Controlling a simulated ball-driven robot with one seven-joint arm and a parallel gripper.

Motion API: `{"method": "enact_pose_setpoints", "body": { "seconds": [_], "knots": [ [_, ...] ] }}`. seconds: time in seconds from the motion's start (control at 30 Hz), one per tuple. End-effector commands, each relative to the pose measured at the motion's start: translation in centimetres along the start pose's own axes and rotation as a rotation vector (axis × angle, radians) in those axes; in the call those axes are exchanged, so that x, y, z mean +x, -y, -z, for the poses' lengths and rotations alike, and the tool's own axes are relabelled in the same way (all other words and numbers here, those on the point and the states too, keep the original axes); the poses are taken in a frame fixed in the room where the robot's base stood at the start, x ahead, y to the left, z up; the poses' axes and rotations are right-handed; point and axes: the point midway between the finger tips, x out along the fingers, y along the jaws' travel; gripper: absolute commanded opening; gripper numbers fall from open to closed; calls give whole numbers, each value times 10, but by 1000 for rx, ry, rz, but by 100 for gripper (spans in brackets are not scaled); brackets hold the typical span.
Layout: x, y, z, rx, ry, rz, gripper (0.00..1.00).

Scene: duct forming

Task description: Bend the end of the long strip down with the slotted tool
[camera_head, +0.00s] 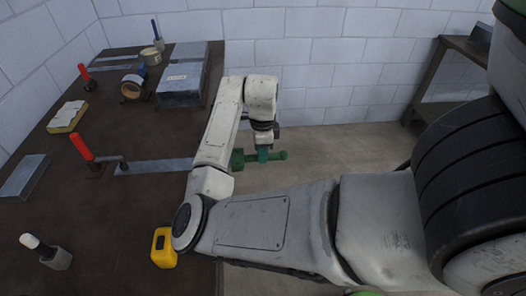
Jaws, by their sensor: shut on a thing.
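The long strip (155,166) is a flat grey metal band on the brown table (95,215), running right toward the table's right edge. A red-handled clamp (90,155) stands at its left part. My arm hides its right end. My gripper (263,154) is shut on a green tool (280,156), held roughly level beyond the table's right edge. The tool's wider head (237,159) points left toward the strip, partly behind my arm. I cannot tell whether its slot is around the strip's end.
A second red-handled clamp (86,76), grey metal boxes (181,85), a tape roll (132,86), a yellow-based block (67,117), an angled sheet (23,176), a white-topped tool (48,252) and a yellow item (163,247) are on the table. Floor (330,160) beyond the tool is clear.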

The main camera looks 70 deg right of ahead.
Motion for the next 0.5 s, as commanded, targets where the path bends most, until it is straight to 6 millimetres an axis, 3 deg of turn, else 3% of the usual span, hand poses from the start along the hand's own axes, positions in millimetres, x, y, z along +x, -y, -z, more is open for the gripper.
{"method": "enact_pose_setpoints", "body": {
  "seconds": [0.5],
  "knots": [
    [0,0,-10,-1,0,1,0]
  ]
}}
